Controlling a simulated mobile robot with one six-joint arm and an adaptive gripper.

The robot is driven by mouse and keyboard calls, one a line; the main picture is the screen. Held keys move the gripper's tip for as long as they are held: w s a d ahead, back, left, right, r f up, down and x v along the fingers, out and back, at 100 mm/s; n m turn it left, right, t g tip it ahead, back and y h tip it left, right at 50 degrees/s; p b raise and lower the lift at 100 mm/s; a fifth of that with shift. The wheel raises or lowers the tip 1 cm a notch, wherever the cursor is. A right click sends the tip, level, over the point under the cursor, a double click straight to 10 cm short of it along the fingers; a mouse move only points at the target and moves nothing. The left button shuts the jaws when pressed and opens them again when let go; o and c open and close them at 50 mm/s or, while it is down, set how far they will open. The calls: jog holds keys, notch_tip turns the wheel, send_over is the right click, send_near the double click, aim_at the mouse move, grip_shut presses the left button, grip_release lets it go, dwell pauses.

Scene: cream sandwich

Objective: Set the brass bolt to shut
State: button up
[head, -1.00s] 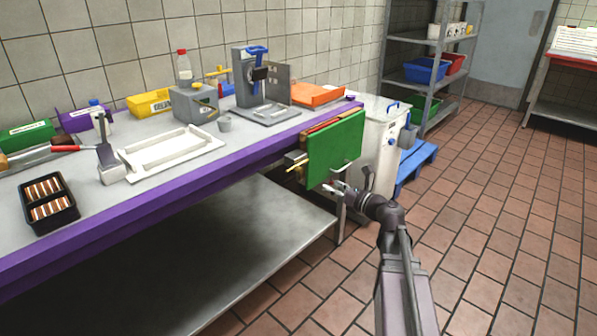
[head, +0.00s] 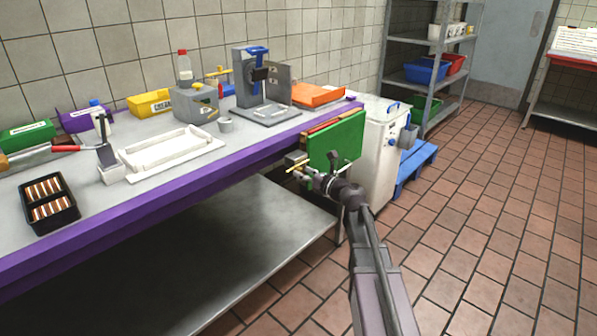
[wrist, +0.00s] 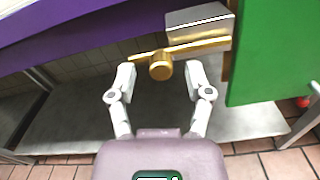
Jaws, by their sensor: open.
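The brass bolt (wrist: 161,68) shows in the wrist view as a round knob on a thin brass rod, beside a grey metal block (wrist: 200,22) under the table edge. In the head view the brass rod (head: 294,168) is small, left of the green board (head: 337,142). My gripper (wrist: 161,78) is open, its two fingers on either side of the knob's lower part in the picture. I cannot tell whether the fingers touch it. In the head view my gripper (head: 312,178) is just below and right of the rod. Whether the bolt is shut cannot be told.
The purple-edged worktable (head: 150,207) runs along the left, with a lower steel shelf (head: 250,225). The green board (wrist: 275,50) hangs close to the right of my gripper. A white bin (head: 380,150) stands behind it. Tiled floor on the right is clear.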

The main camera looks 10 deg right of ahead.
jog(key=shift+x, duration=0.85)
jog(key=shift+c, duration=0.3)
grip_shut()
